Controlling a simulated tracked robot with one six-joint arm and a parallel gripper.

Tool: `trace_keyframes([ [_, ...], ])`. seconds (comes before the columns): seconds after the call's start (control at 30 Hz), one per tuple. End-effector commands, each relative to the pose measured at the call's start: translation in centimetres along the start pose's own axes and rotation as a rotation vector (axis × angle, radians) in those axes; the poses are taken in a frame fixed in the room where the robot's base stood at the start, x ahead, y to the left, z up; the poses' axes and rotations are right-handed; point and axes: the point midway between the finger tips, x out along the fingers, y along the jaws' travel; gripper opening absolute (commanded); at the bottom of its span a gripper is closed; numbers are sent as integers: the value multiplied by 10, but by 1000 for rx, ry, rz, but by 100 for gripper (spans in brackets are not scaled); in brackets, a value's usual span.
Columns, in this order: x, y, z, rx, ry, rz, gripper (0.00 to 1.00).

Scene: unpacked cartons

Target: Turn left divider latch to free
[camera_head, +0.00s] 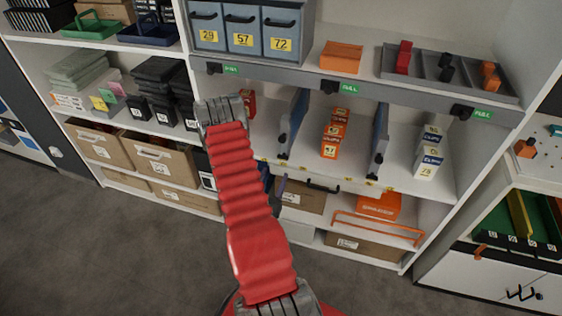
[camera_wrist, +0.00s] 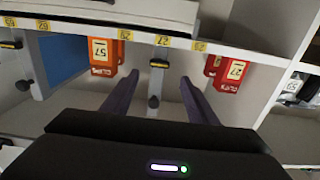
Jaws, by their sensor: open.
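The left divider (camera_head: 296,115) is a thin blue-grey upright panel on the middle shelf, with small dark fittings low on its front edge. In the wrist view, which is upside down, the divider's grey front edge (camera_wrist: 157,82) stands between my fingers. Its black-and-yellow latch (camera_wrist: 160,64) lies crosswise there, with a dark knob (camera_wrist: 153,101) beyond it. My gripper (camera_wrist: 158,82) is open and empty, its purple fingers on either side of the divider line. No contact shows. In the head view my red arm hides most of the gripper; a purple finger (camera_head: 281,186) shows beside it.
Orange boxes (camera_head: 334,132) stand between the left and right dividers (camera_head: 379,140). A red box (camera_wrist: 230,73) stands on the other side of the left divider. Yellow number labels line the shelf's front edge. A grey rail (camera_head: 345,92) with green tags runs above.

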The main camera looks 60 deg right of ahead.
Motion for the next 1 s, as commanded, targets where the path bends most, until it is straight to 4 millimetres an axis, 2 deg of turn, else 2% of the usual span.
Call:
trace_keyframes([
  [0.3, 50, 1, 0, 2, 1, 3, 53],
  [0.5, 74, 1, 0, 1, 1, 2, 53],
  [0.67, 82, 0, 0, 0, 0, 1, 53],
  [0.9, 83, 0, 0, 0, 0, 1, 53],
  [1.0, 82, 0, 0, 0, -1, 1, 48],
])
